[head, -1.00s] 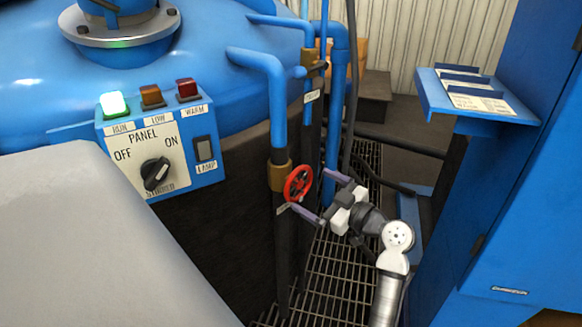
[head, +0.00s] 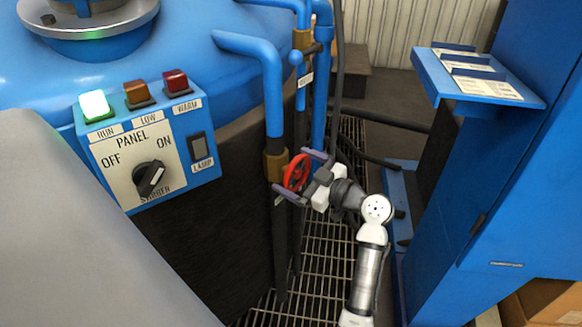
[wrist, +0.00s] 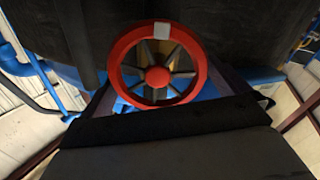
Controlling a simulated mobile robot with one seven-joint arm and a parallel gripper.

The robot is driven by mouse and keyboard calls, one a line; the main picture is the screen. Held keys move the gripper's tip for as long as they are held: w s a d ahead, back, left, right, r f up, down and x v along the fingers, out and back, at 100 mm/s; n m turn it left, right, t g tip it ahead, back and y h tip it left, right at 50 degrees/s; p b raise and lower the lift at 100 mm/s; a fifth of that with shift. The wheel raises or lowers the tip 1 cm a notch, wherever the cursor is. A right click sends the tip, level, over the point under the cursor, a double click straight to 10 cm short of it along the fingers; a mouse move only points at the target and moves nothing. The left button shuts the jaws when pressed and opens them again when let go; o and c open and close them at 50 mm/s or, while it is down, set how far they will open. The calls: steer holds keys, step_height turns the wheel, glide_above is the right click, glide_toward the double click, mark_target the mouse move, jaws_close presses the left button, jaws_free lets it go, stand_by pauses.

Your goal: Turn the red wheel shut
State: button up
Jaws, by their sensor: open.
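The red wheel (head: 296,172) sits on a brass valve body (head: 276,166) on a blue pipe, left of my gripper. In the wrist view the red wheel (wrist: 116,73) shows nearly face-on, with a white mark (wrist: 161,30) at the top of its rim. My gripper (head: 297,176) is open, with one finger near the upper side of the wheel and one near the lower side. In the wrist view my gripper's fingers (wrist: 158,85) lie either side of the wheel. I cannot tell whether they touch the rim.
A blue control panel (head: 206,178) with lamps and a knob is on the left, by the blue tank (head: 200,75). A blue cabinet (head: 500,190) with a shelf (head: 425,78) stands on the right. Metal grating (head: 310,265) lies between them.

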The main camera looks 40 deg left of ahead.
steer(key=shift+a, duration=0.1)
steer(key=shift+c, duration=0.3)
steer(key=c, duration=0.7)
steer(key=shift+o, duration=0.2)
